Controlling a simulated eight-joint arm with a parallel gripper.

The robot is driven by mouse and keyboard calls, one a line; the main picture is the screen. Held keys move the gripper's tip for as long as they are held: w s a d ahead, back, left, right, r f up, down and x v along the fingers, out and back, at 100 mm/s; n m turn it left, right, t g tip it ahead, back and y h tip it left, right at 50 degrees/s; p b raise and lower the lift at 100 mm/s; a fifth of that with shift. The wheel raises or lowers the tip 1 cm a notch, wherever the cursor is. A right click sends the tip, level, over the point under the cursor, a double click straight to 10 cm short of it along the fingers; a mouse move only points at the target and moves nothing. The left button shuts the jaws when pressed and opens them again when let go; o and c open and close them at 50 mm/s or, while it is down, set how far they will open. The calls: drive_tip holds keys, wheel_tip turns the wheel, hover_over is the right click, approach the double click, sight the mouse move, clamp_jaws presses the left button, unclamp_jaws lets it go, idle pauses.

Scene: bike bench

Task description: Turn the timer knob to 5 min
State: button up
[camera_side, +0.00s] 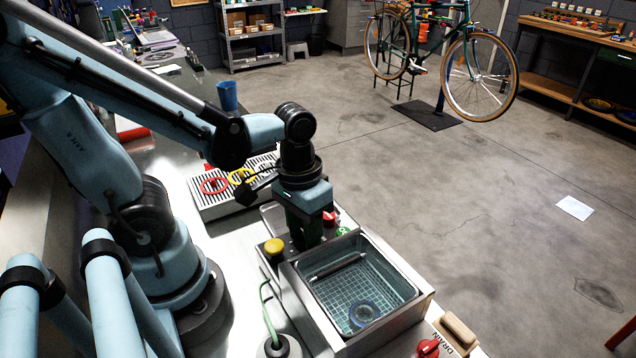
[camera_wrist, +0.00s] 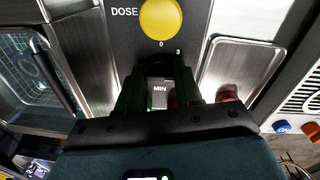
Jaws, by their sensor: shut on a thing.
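My gripper (camera_side: 304,238) points straight down at the control panel beside the washing tank. In the wrist view its fingers (camera_wrist: 159,88) are closed in on the panel, between the printed "0" and "3" above and "MIN" below. The timer knob is between the fingers and almost wholly hidden; only a dark shape shows there. I cannot read where the knob points, and no 5 mark is visible. The yellow DOSE button (camera_wrist: 161,18) is just beyond the fingers, apart from them; it also shows in the side view (camera_side: 273,246).
The tank (camera_side: 425,296) holds a wire basket with a blue ring-shaped part (camera_side: 364,313). A red control (camera_side: 329,219) and a green one (camera_side: 343,231) sit close behind my gripper. A red drain knob (camera_side: 428,348) is at the front. A drip tray with colored rings stands behind.

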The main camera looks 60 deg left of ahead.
sight(301, 230)
drive_tip(key=shift+s+a, duration=0.1)
drive_tip(key=shift+a, duration=0.05)
drive_tip(key=o, duration=0.7)
drive_tip(key=shift+r, duration=0.1)
drive_tip(key=shift+r, duration=0.2)
drive_tip(key=shift+a+r, duration=0.2)
drive_tip(key=shift+r, duration=2.65)
drive_tip(key=shift+a+r, duration=0.15)
drive_tip(key=shift+r, duration=2.7)
